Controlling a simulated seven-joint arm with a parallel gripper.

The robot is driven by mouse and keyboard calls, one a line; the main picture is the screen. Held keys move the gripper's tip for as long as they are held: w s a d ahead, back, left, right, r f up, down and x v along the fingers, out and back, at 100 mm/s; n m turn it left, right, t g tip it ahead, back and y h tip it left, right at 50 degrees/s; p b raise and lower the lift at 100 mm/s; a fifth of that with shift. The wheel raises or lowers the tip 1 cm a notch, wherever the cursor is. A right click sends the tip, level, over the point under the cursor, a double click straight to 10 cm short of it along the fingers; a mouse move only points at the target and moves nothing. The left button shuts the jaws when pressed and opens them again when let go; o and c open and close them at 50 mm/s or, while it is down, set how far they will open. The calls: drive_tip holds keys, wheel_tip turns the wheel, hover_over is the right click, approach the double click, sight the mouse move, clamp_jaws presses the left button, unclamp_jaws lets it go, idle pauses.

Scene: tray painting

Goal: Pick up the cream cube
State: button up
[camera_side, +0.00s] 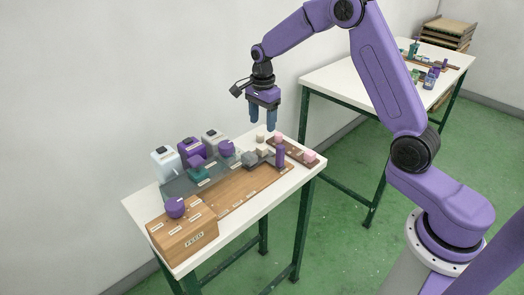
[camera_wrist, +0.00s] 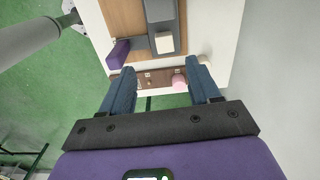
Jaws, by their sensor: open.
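A cream cube (camera_wrist: 164,43) shows in the wrist view on or against a grey fixture (camera_wrist: 160,12), above the gap between my fingers. In the side view a small cream block (camera_side: 262,152) sits by the grey fixture, and another small cream piece (camera_side: 261,137) stands farther back, near the table's rear edge. I cannot tell for certain which of the two is the cube in the wrist view. My gripper (camera_side: 262,126) points down above the table's far end, open and empty. Its two blue fingers (camera_wrist: 158,72) are apart and touch nothing visible.
A purple upright block (camera_side: 280,155) stands by the fixture. A brown strip (camera_side: 294,149) bears pink pieces (camera_side: 310,156). Bottles (camera_side: 191,152), a wooden FEED box (camera_side: 184,237) and a purple round piece (camera_side: 175,207) occupy the left. A wall runs behind.

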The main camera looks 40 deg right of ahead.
hover_over(262, 147)
drive_tip(key=f, duration=0.5)
drive_tip(key=shift+s+a+f, duration=0.2)
drive_tip(key=shift+s+f, duration=0.15)
drive_tip(key=shift+w+d+f, duration=0.15)
drive_tip(key=shift+w+f, duration=0.05)
drive_tip(key=shift+f, duration=1.15)
drive_tip(key=shift+w+d+f, duration=0.1)
drive_tip(key=shift+w+f, duration=0.1)
drive_tip(key=shift+f, duration=1.1)
drive_tip(key=c, duration=1.1)
